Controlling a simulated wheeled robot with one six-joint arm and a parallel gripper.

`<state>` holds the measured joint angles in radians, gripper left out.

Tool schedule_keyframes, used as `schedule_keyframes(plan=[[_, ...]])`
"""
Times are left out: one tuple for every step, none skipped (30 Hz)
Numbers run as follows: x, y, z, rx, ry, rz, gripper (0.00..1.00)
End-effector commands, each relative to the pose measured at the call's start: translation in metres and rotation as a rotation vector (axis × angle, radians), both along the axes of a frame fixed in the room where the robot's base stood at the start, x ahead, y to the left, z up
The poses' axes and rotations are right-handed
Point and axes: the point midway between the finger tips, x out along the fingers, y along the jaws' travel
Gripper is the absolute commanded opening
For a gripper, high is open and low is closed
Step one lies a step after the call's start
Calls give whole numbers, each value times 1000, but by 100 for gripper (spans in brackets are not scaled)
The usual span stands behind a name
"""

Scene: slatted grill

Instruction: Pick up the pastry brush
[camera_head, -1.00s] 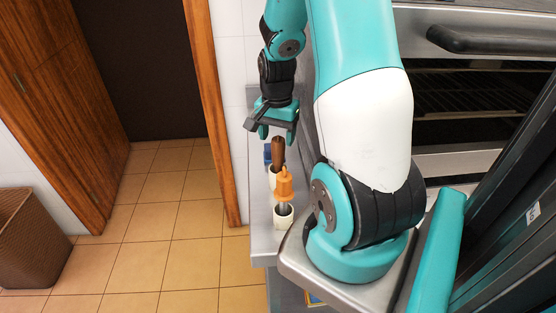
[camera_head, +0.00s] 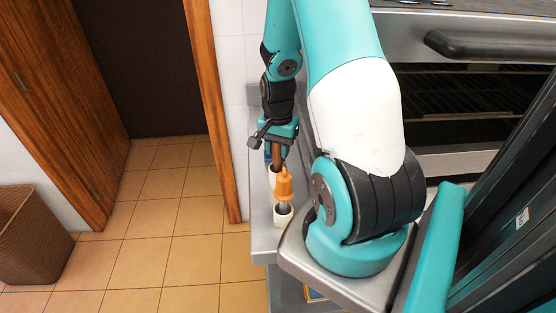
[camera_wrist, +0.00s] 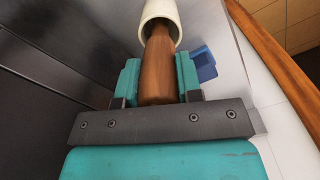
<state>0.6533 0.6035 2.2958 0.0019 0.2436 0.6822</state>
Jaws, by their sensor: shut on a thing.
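The pastry brush shows as a brown wooden handle (camera_head: 276,155) between my fingers; it is large in the wrist view (camera_wrist: 158,62). Its lower end goes into a white cup (camera_wrist: 152,10), so its head is hidden. The cup shows only partly in the head view (camera_head: 271,181), behind the orange tool. My gripper (camera_head: 277,158) is above the cup, with one finger on each side of the handle, shut on it; the fingers also show in the wrist view (camera_wrist: 158,82).
An orange-handled tool (camera_head: 284,184) stands in a nearer white cup (camera_head: 283,219) on the narrow grey counter (camera_head: 260,235). A small blue object (camera_wrist: 203,65) is beside the brush's cup. The grill (camera_head: 470,100) is to the right. The tiled floor at left is open.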

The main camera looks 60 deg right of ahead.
Motion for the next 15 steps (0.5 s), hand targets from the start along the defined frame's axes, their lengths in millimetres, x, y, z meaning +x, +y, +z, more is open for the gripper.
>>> schedule_keyframes(plan=[[0,0,0,0,0,0,9],[0,0,0,0,0,0,9],[0,0,0,0,0,0,9],[0,0,0,0,0,0,9],[0,0,1,0,0,0,9],[0,0,2,-1,-1,0,9],[0,0,3,-1,-1,0,9],[0,0,5,-1,-1,0,9],[1,0,7,-2,-1,0,9],[1,-1,10,-1,-2,0,9],[1,-1,13,-2,-3,0,9],[1,-1,18,-2,-4,0,9],[1,-1,22,-3,-4,0,9],[1,-1,26,-3,-4,0,9],[1,-1,33,-4,-5,0,9]])
